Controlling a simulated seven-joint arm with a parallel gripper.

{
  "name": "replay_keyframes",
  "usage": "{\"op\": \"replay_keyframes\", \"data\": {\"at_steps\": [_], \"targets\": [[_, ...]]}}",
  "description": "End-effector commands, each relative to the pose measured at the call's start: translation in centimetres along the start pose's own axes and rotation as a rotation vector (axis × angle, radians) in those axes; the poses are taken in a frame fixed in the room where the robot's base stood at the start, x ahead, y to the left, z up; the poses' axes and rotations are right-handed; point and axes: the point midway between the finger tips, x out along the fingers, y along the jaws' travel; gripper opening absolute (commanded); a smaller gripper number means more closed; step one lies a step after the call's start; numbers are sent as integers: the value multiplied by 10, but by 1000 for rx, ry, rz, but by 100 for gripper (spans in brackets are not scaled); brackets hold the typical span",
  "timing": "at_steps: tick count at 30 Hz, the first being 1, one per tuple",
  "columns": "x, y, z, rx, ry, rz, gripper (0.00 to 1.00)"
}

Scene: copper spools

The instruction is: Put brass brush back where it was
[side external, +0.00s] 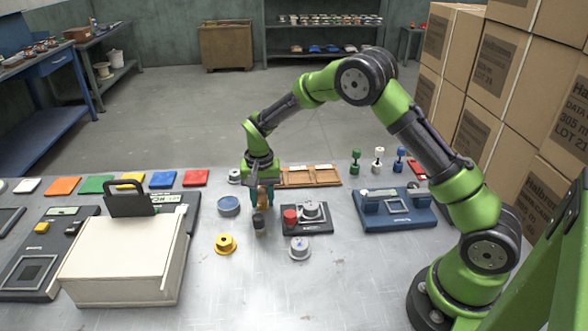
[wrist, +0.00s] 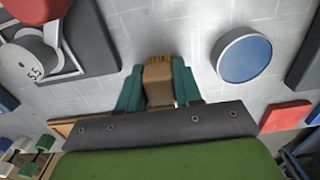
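My gripper (side external: 262,200) points down over the metal table, just left of a black-based device. In the wrist view its teal fingers (wrist: 158,92) are closed on both sides of the brass brush (wrist: 159,82), which has a brown handle block and golden bristles at the far end. In the side view the brush's brown part (side external: 263,196) shows between the fingers. A short dark shape (side external: 260,226) is right below the fingertips; I cannot tell whether it is part of the brush or whether it touches the table.
A wooden tray (side external: 325,181) lies behind the gripper. A blue-topped round tin (side external: 228,205) is to its left. The black device (side external: 318,228) carries a red knob (side external: 290,217) and grey spool (side external: 312,210). A yellow spool (side external: 225,244) and grey spool (side external: 299,249) stand in front.

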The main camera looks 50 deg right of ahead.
Motion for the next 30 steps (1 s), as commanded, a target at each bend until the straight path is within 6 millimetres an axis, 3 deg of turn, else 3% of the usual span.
{"op": "replay_keyframes", "data": {"at_steps": [1, 5, 16, 30], "targets": [[0, 0, 0, 0, 0, 0, 41], [0, 0, 0, 0, 0, 0, 59], [-8, 0, 0, 0, 1, -1, 59], [-99, 0, 0, 0, 3, -3, 59]]}}
